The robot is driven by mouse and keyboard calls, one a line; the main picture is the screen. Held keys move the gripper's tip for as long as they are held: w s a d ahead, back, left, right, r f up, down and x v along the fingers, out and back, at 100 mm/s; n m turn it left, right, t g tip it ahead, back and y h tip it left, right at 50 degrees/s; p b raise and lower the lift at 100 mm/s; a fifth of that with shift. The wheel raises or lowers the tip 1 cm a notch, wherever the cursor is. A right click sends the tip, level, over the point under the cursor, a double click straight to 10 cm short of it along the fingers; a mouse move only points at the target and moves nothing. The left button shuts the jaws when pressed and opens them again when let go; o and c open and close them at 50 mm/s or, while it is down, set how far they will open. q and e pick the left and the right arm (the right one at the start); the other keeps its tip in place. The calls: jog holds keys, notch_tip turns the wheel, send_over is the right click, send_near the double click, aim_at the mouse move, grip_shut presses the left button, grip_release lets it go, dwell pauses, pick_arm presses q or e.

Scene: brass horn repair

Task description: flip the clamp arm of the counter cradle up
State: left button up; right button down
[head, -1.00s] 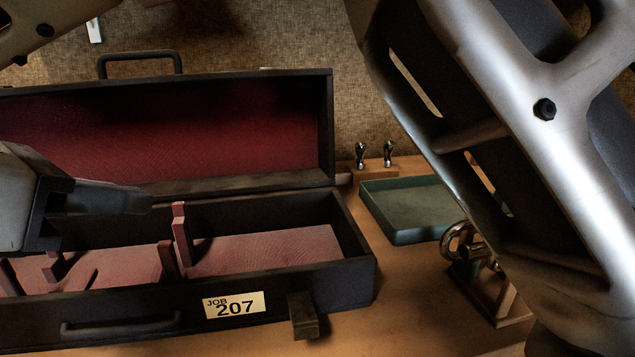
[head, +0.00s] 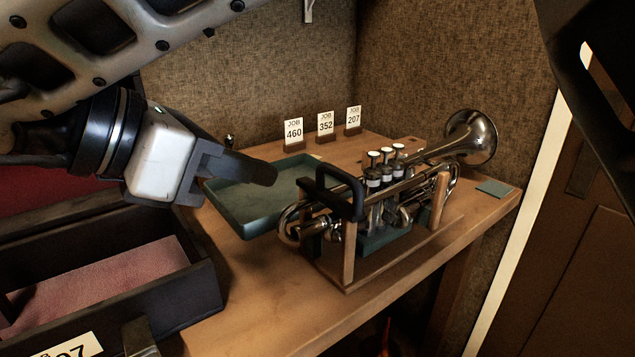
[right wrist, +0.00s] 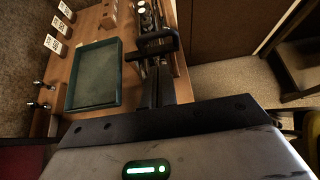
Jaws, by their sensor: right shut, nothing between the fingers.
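The counter cradle (head: 348,262) is a wooden stand on the counter with a silver trumpet (head: 471,140) lying in it. Its clamp arm (head: 350,207) is a black bar with a loop-shaped handle, lying across the trumpet near the left end. The clamp arm also shows in the right wrist view (right wrist: 158,42), just beyond the fingers. My right gripper (head: 272,174) is shut and empty, to the left of the clamp arm and apart from it in the head view. In the right wrist view its fingertips (right wrist: 156,72) point toward the clamp. My left gripper is not in view.
A green tray (head: 238,222) lies behind and left of the cradle, under my right gripper. Three job cards (head: 325,124) stand at the back. An open dark case (head: 200,292) is at the left. A small green pad (head: 493,188) lies near the counter's right end.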

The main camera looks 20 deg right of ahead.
aim_at(322, 218)
jog(key=shift+d, duration=0.1)
jog(key=x, duration=1)
dwell(0.3)
